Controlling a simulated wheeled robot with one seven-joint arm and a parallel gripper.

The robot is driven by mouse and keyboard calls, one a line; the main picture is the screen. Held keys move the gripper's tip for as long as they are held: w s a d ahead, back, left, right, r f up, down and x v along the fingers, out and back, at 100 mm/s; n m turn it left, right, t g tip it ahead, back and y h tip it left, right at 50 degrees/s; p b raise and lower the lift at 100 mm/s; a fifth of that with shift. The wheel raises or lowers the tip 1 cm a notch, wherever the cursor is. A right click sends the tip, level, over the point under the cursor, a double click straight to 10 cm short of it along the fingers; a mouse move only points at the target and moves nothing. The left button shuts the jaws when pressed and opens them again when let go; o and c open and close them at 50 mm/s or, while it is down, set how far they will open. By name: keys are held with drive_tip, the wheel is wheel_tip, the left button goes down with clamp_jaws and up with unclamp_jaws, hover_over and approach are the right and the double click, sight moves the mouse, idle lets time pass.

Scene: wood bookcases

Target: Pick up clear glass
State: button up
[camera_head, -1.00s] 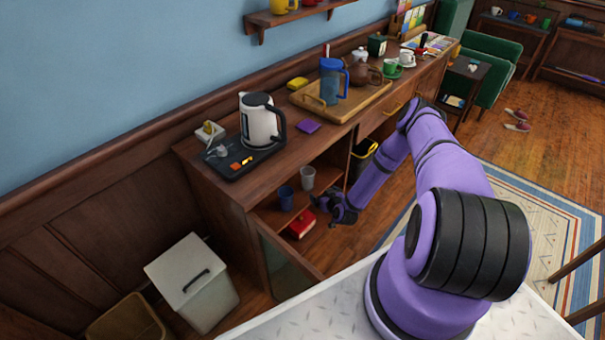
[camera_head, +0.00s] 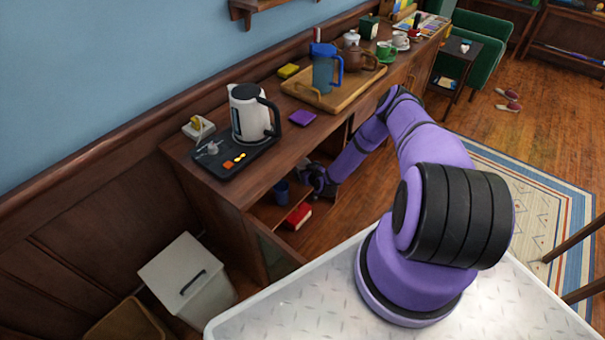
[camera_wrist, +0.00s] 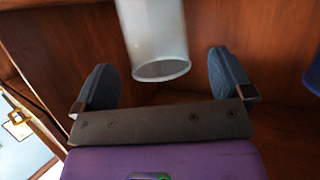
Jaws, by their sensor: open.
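The clear glass (camera_wrist: 153,35) shows in the wrist view as a pale, frosted-looking cylinder at the top, one round end toward me and the other end cut off by the frame. My gripper (camera_wrist: 160,62) is open, with one dark finger on each side of the glass and a gap on both sides. In the head view my gripper (camera_head: 318,184) reaches into the open lower compartment of the wooden cabinet (camera_head: 225,182). There the glass is mostly hidden and hard to make out.
A blue cup (camera_head: 282,192) stands left of my gripper in the compartment, and a red box or book (camera_head: 298,216) lies in front. The cabinet top, above my gripper, holds a kettle (camera_head: 250,113) and a wooden tray (camera_head: 352,97) with a blue pitcher (camera_head: 325,70).

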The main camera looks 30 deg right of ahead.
sight(303, 165)
drive_tip(key=shift+r+x, duration=0.1)
drive_tip(key=shift+x, duration=0.95)
drive_tip(key=shift+r+x, duration=0.15)
drive_tip(key=shift+x, duration=0.9)
drive_tip(key=shift+d, duration=0.1)
drive_tip(key=c, duration=1.4)
